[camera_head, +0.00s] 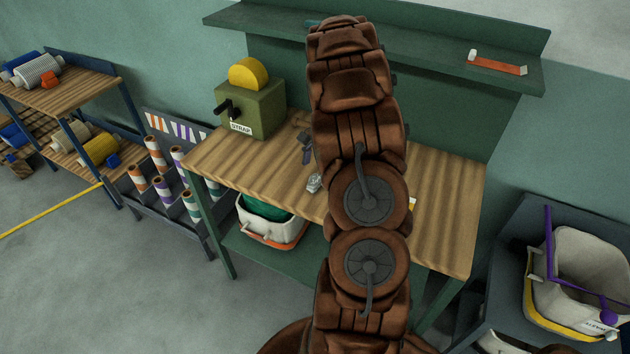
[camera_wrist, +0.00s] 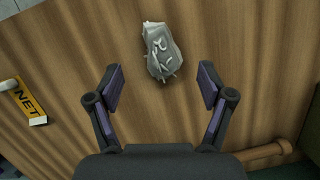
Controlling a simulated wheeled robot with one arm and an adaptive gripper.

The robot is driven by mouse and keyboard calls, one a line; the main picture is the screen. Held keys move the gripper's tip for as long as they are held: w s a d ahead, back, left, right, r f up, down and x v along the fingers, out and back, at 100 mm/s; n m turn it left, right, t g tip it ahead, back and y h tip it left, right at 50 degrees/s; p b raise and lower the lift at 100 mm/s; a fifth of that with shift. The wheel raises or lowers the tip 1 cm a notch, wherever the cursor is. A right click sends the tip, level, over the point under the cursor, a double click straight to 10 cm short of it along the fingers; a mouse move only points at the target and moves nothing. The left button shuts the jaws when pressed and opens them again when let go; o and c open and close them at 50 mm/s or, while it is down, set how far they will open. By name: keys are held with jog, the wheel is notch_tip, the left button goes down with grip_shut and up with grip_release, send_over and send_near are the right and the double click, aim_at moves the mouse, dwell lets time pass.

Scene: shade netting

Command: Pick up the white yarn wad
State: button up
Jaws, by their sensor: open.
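The white yarn wad (camera_wrist: 161,52) is a small, crumpled, greyish-white lump with loose strands sticking out. It lies on the wooden bench top, and in the head view it shows small (camera_head: 314,183) just left of my arm. In the wrist view my gripper (camera_wrist: 160,85) is open and empty above the bench, with one finger on each side of the picture. The wad sits near the top middle, centred between the fingers sideways but beyond their tips. In the head view my gripper (camera_head: 306,148) is partly hidden by my arm, behind the wad.
A green box labelled STRAP (camera_head: 252,108) stands on the bench's (camera_head: 445,215) left end. A yellow NET tag (camera_wrist: 28,102) lies left in the wrist view. A green shelf (camera_head: 430,50) is above the back. A tub (camera_head: 585,265) stands right. The bench around the wad looks clear.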

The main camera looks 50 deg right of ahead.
aim_at(316, 178)
jog(key=p+x, duration=0.1)
jog(key=x, duration=0.3)
jog(key=shift+a+f+p, duration=0.1)
jog(key=shift+f+p, duration=0.05)
jog(key=shift+p, duration=0.15)
jog(key=shift+w, duration=0.1)
jog(key=shift+c, duration=0.2)
jog(key=c, duration=0.8)
